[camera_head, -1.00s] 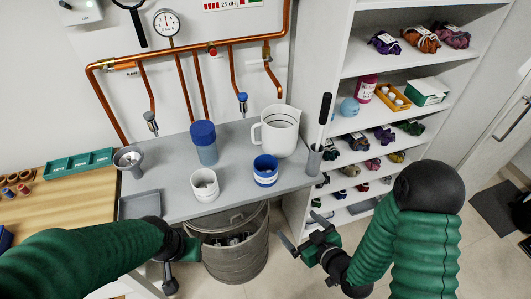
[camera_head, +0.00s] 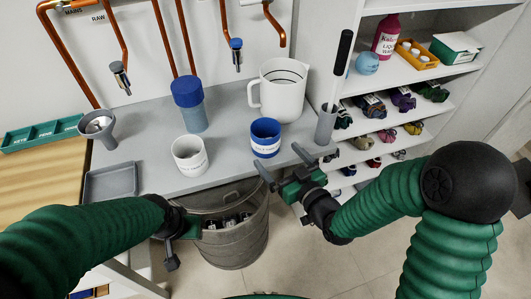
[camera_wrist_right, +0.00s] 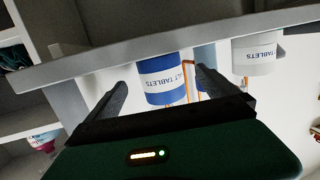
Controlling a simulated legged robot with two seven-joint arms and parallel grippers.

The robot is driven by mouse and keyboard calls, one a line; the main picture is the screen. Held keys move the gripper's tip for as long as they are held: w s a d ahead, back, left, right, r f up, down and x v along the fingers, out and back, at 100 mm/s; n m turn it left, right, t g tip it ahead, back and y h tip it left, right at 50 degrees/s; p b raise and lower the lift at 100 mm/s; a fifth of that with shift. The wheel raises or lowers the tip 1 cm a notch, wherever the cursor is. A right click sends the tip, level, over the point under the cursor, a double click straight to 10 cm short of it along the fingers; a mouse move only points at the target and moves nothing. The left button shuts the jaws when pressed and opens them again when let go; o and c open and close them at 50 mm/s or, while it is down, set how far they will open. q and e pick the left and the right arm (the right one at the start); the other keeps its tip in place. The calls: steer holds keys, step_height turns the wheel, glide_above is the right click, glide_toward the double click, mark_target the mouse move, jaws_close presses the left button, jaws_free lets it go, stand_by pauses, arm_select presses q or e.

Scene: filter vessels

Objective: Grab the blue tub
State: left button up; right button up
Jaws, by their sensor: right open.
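The blue tub (camera_head: 265,143), with a white label band, stands upright on the grey counter near its front edge. In the right wrist view the blue tub (camera_wrist_right: 165,90) appears upside down, between the two fingers and beyond them. My right gripper (camera_head: 281,158) is open and empty, just in front of the tub at the counter's front edge, with its fingers spread towards it. It also shows in the right wrist view (camera_wrist_right: 161,82). My left gripper (camera_head: 180,242) is low at the left, in front of the counter by the bin; its jaws are not clear.
A white tub (camera_head: 189,158) stands left of the blue one. A blue-capped bottle (camera_head: 190,110), a white jug (camera_head: 279,92) and a grey holder with a black-handled tool (camera_head: 326,125) stand behind and beside. A grey bin (camera_head: 235,245) is below the counter edge (camera_head: 230,178).

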mark_target(266, 140)
steer(key=x, duration=0.8)
steer(key=shift+w+r+p, duration=0.15)
steer(key=shift+r+p, duration=0.2)
steer(key=shift+p, duration=0.05)
steer(key=c, duration=1.5)
